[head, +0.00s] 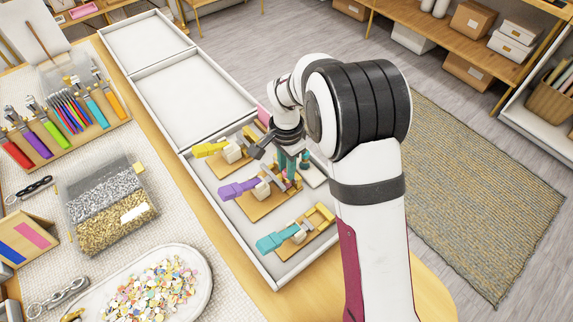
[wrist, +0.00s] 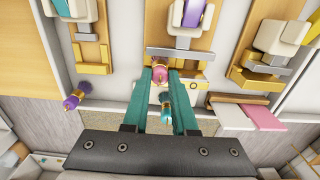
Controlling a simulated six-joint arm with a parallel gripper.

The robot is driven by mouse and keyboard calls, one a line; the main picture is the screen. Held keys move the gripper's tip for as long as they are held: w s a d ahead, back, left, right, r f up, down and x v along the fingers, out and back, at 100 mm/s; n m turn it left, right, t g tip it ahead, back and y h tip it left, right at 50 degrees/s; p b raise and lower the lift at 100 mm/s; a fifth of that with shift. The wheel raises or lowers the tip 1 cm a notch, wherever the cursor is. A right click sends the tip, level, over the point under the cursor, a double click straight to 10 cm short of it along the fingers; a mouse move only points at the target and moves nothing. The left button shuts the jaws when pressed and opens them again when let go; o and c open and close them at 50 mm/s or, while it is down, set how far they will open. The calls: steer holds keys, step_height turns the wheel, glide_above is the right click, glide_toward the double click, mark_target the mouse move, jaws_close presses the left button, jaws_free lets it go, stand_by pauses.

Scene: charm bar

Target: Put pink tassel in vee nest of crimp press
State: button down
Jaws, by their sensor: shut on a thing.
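My gripper (wrist: 160,76) has teal fingers, shut on the pink tassel (wrist: 160,73), which has gold fittings. The tassel is at the fingertips, by the front edge of the purple-handled crimp press (wrist: 189,40). Gold metal of that press shows just behind it; I cannot tell whether the tassel touches the nest. In the head view my gripper (head: 288,168) points down beside the purple-handled press (head: 262,190), and its fingers hide much of that end. A teal-handled press (wrist: 92,45) is to the left in the wrist view and a yellow-handled one (wrist: 270,60) to the right.
A teal tassel (wrist: 165,102) shows between my fingers, nearer the wrist. A purple tassel (wrist: 75,97) is at the left. A pink pad (wrist: 263,116) lies at the right. The white tray's empty compartments (head: 190,95) are clear. A bowl of charms (head: 155,290) is at the front.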

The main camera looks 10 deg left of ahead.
steer(key=shift+f, duration=0.45)
stand_by(0.6)
steer(key=c, duration=0.6)
jaws_free()
steer(key=shift+r, duration=0.1)
step_height(320, 180, up, 16)
steer(key=shift+f, duration=0.2)
